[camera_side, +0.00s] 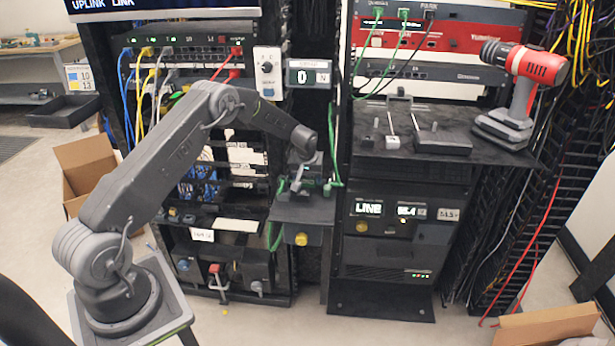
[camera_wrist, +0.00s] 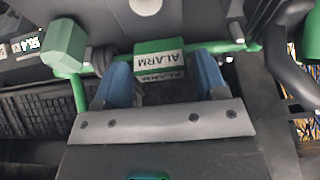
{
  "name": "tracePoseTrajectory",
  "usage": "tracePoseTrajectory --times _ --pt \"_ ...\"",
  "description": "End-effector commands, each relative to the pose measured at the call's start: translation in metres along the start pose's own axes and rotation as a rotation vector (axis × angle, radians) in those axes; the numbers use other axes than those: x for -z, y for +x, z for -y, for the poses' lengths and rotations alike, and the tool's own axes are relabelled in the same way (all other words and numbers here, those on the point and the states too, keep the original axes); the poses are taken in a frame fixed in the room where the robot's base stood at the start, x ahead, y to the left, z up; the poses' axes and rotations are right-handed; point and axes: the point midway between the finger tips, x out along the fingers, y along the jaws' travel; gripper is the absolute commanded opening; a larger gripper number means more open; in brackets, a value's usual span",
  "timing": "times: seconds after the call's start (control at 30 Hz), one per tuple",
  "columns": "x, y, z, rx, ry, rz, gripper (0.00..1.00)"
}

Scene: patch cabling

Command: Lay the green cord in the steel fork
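The green cord (camera_wrist: 80,92) runs across the wrist view, with a pale green block-shaped end (camera_wrist: 64,45) at left. Its green sleeve marked ALARM (camera_wrist: 158,58) sits between the two blue fingertips of my gripper (camera_wrist: 160,72).
The dark shelf (camera_side: 303,208) under my gripper has a yellow knob (camera_side: 301,239) on its front. To the right, a wider shelf (camera_side: 375,158) holds small metal-and-black fixtures (camera_side: 393,142) and a red drill (camera_side: 536,66). Cabled panels rise behind at left.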

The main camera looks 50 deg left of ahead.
Motion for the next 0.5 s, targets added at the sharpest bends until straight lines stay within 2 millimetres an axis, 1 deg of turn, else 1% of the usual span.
tracePoseTrajectory --times 0.03,0.17,0.37,0.5 --pt "-0.0001 0.0000 0.0000 0.000 0.000 0.000 0.70" --pt "-0.0001 0.0001 0.0001 0.000 0.000 0.000 0.82" --pt "-0.0003 0.0000 0.0001 0.000 0.000 0.001 0.82" --pt "0.0002 -0.0072 -0.0002 0.000 0.000 0.000 0.82"
